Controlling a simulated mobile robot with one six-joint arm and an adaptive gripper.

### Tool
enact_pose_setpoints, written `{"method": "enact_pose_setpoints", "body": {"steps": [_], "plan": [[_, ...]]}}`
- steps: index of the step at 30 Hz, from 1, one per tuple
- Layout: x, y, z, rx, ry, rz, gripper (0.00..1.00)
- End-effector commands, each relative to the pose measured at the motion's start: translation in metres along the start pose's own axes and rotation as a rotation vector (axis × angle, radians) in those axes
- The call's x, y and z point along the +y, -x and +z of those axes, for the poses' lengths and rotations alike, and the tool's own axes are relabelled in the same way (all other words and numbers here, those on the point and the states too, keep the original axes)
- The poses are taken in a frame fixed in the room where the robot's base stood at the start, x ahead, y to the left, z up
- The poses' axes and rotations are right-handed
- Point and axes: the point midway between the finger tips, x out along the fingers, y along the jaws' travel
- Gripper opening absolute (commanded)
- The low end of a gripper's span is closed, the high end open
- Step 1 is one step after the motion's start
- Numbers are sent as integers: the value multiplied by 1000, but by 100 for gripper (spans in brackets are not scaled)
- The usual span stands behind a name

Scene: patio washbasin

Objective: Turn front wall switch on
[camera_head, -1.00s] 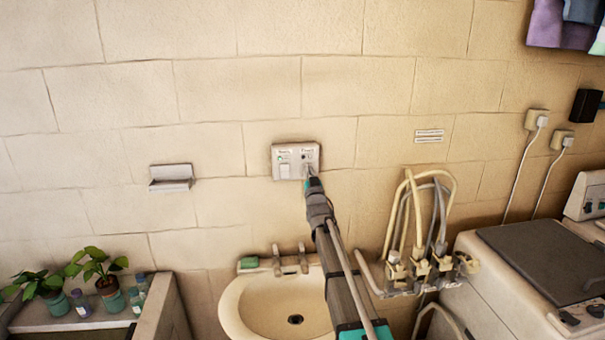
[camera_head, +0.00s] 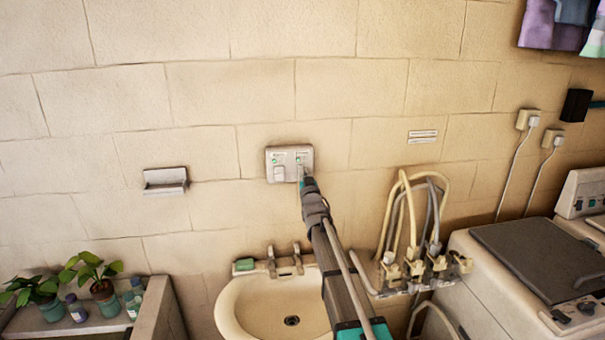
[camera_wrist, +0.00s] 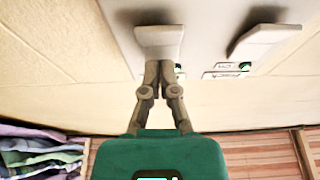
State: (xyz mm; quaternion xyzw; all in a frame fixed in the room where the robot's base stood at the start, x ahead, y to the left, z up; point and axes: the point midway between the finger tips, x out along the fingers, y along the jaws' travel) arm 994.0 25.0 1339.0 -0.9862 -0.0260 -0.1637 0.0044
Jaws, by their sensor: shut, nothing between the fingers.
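The wall switch plate (camera_head: 290,163) is a pale double switch on the tiled wall above the basin. It has a left rocker (camera_head: 279,173) and a right rocker, with a small green mark above each. My gripper (camera_head: 301,184) is shut and empty at the lower right of the plate, partly hiding the right rocker. In the wrist view the plate (camera_wrist: 205,40) fills the top, with two protruding rockers. My gripper's closed fingertips (camera_wrist: 158,66) are at the edge of the left one there (camera_wrist: 158,40), seemingly touching it; exact contact is unclear.
A washbasin (camera_head: 245,307) with taps (camera_head: 284,262) is below my arm. Hoses and valves (camera_head: 415,262) are to the right, beside a washing machine (camera_head: 490,290). A soap holder (camera_head: 165,181) is on the wall at left. Potted plants (camera_head: 90,275) stand at lower left.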

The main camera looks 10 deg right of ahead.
Motion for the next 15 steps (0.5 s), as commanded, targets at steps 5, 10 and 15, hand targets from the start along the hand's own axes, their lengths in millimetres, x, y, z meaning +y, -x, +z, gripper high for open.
{"method": "enact_pose_setpoints", "body": {"steps": [5,10,15], "plan": [[4,14,-4,0,1,3,0],[9,36,-10,-1,3,9,0],[11,66,-18,-1,4,11,0]]}}
